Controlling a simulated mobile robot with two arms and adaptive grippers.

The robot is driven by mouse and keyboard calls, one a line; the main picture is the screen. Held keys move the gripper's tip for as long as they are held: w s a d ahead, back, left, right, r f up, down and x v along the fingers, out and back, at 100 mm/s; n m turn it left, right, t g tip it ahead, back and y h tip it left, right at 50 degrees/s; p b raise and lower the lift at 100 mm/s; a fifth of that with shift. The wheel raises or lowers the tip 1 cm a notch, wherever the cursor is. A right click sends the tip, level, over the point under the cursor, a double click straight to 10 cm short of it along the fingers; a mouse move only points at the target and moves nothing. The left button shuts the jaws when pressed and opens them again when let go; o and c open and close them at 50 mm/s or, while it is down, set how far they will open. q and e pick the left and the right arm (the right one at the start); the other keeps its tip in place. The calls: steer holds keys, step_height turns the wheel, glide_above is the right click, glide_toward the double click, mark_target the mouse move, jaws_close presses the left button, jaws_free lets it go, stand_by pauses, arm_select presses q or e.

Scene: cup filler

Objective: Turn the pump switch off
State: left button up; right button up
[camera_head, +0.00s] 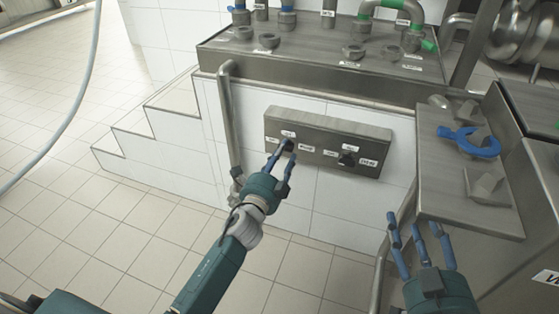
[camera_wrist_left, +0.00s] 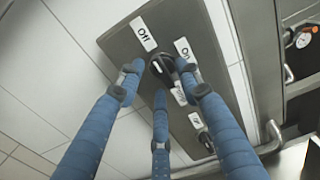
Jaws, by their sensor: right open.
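A grey panel (camera_head: 325,130) on the white tiled wall carries two black rotary switches with white labels. The left switch (camera_head: 288,145) is at my left gripper's fingertips (camera_head: 285,150). In the left wrist view the black switch (camera_wrist_left: 160,66) sits beside the "Off" label, with the "On" label on its other side. My left gripper (camera_wrist_left: 158,75) has its blue fingers around this switch and partly hides it; whether they grip it is unclear. The other switch (camera_head: 347,158) is further right, untouched. My right gripper (camera_head: 420,225) is open and empty at the lower right.
A steel counter (camera_head: 230,50) with pipes and valves stands above the panel. A vertical pipe (camera_head: 228,110) runs left of the panel. A steel ledge (camera_head: 435,190) with a blue-handled valve (camera_head: 470,140) is at right. The tiled floor at left is clear except for a hose (camera_head: 75,115).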

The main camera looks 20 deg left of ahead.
arm_select(q)
steer(key=s, duration=1.2)
steer(key=shift+a, duration=0.2)
